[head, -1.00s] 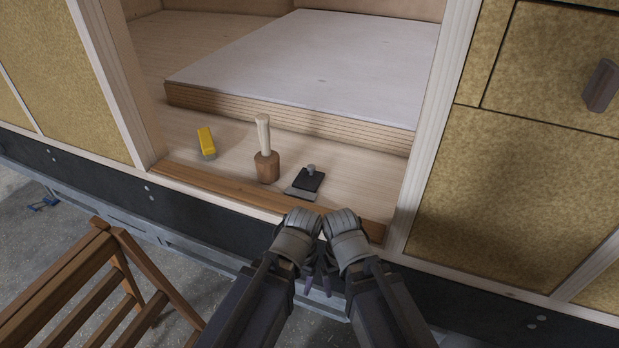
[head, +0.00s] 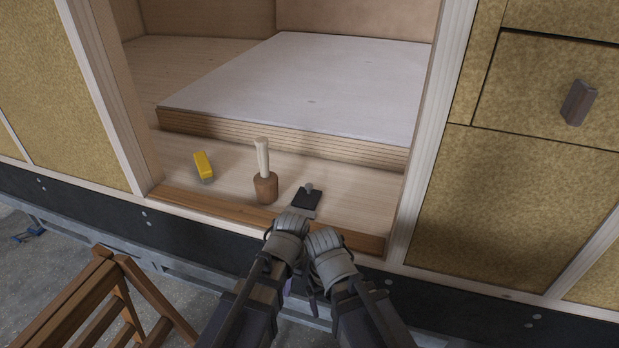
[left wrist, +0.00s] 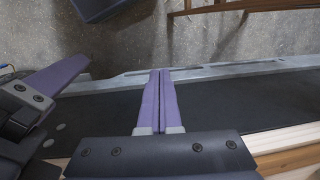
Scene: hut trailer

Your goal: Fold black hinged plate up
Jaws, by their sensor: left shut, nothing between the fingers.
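A small black plate (head: 306,198) with a grey knob and a grey metal edge lies flat on the wooden doorway floor. A long black panel (head: 205,228) runs along the trailer side below the doorway; it also shows beneath my fingers in the left wrist view (left wrist: 245,103). I cannot make out a hinge on either. My left gripper (left wrist: 160,72) is shut and empty, its purple fingers pointing over the panel towards the ground. In the head view my wrists hide most of both grippers. One purple finger of my right gripper (left wrist: 55,80) shows; its opening is hidden.
A wooden mallet (head: 265,188) stands beside the small plate, with a yellow-handled tool (head: 203,166) to its left. A brown wooden sill (head: 215,209) edges the doorway. A folding wooden chair or stand (head: 118,300) is at lower left. A handled drawer (head: 545,88) is at right.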

